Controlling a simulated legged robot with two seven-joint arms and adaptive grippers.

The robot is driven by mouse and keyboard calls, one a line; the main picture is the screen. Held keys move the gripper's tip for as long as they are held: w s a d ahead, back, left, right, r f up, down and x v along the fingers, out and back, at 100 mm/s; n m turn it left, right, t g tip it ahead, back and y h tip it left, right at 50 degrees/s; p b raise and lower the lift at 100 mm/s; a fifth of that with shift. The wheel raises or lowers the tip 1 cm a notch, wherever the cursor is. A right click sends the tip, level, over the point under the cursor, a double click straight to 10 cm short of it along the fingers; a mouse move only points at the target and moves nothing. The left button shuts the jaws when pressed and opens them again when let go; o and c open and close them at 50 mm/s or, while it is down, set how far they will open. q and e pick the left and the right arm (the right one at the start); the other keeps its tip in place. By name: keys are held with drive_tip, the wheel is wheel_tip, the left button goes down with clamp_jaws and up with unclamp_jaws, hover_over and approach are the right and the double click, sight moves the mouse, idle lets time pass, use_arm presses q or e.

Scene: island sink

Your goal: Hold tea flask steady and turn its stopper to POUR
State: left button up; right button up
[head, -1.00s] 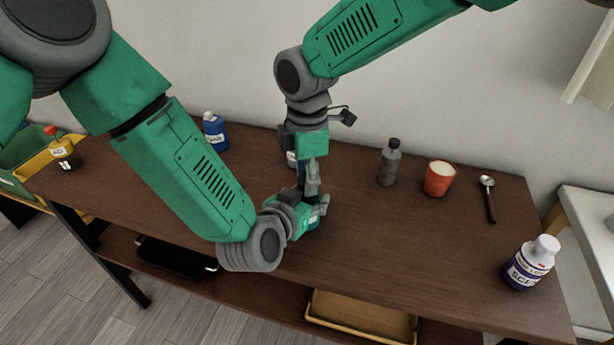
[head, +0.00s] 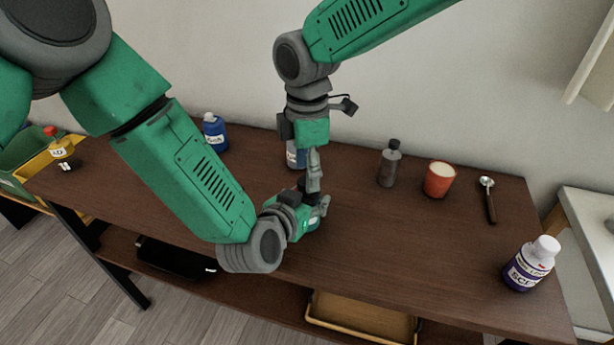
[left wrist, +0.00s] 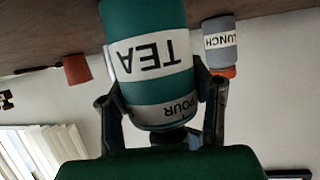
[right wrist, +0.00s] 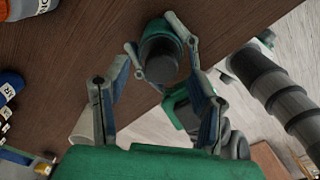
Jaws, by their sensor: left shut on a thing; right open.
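The tea flask (left wrist: 150,92) is teal with a white TEA label and appears upside down in the left wrist view. A grey band reading POUR (left wrist: 180,108) sits between its body and the dark stopper (left wrist: 168,136). My left gripper (left wrist: 153,62) is shut on the flask's sides. In the head view the left gripper (head: 316,218) largely hides the flask. My right gripper (right wrist: 157,45) points down over the flask, open, with its fingers on either side of the round dark stopper (right wrist: 160,60). I cannot tell whether they touch it.
A LUNCH flask (left wrist: 220,52) stands behind my right gripper. A blue bottle (head: 214,134), grey bottle (head: 388,166), orange cup (head: 438,180), spoon (head: 489,200) and white-capped bottle (head: 530,266) stand or lie elsewhere on the brown table (head: 410,245). The table's front right is mostly clear.

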wheel_tip(320, 180, up, 10)
drive_tip(key=shift+f, duration=0.15)
drive_tip(key=shift+w, duration=0.1)
use_arm(q)
drive_tip(key=o, duration=1.3)
